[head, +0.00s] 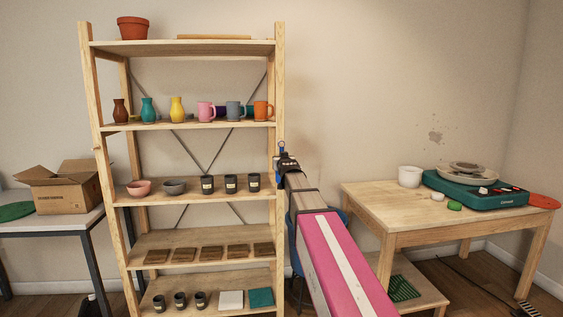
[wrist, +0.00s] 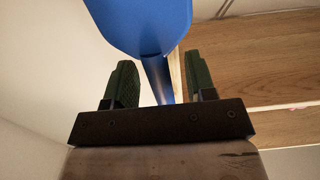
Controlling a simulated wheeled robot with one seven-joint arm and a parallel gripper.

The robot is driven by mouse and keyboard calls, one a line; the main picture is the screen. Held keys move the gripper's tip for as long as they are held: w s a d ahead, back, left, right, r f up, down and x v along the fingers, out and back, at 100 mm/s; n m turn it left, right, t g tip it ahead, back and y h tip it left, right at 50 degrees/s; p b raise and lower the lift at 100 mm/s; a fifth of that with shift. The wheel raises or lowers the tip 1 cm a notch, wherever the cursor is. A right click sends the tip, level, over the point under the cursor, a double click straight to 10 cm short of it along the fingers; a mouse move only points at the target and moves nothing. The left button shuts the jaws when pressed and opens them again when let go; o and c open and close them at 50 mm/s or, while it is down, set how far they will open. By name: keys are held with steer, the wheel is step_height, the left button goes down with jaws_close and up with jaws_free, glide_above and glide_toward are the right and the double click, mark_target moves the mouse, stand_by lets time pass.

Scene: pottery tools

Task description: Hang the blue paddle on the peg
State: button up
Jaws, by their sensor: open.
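The blue paddle (wrist: 140,25) fills the top of the wrist view. Its narrow handle (wrist: 158,78) runs down between the two green fingers of my gripper (wrist: 162,85). The fingers are open, with a gap on both sides of the handle. In the head view my gripper (head: 288,163) is at the right post of the wooden shelf, and a small bit of blue (head: 281,146) shows beside that post. My arm and gripper hide most of the paddle there. I cannot make out the peg, or whether the paddle hangs on it.
The wooden shelf (head: 279,90) holds vases, mugs, bowls and dark jars. A wooden table (head: 375,197) at the right carries a teal pottery wheel (head: 470,192) and a white pot (head: 410,176). A cardboard box (head: 62,187) stands on a table at the left.

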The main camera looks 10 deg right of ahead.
steer(key=s, duration=1)
steer(key=s+f+g, duration=0.2)
steer(key=f+g, duration=0.1)
steer(key=f, duration=0.5)
steer(key=s+f+g, duration=0.2)
steer(key=s+f, duration=0.1)
steer(key=f, duration=0.5)
steer(key=s+f+g, duration=1.2)
steer(key=s+f, duration=1.2)
steer(key=f, duration=0.3)
steer(key=shift+s+f, duration=0.15)
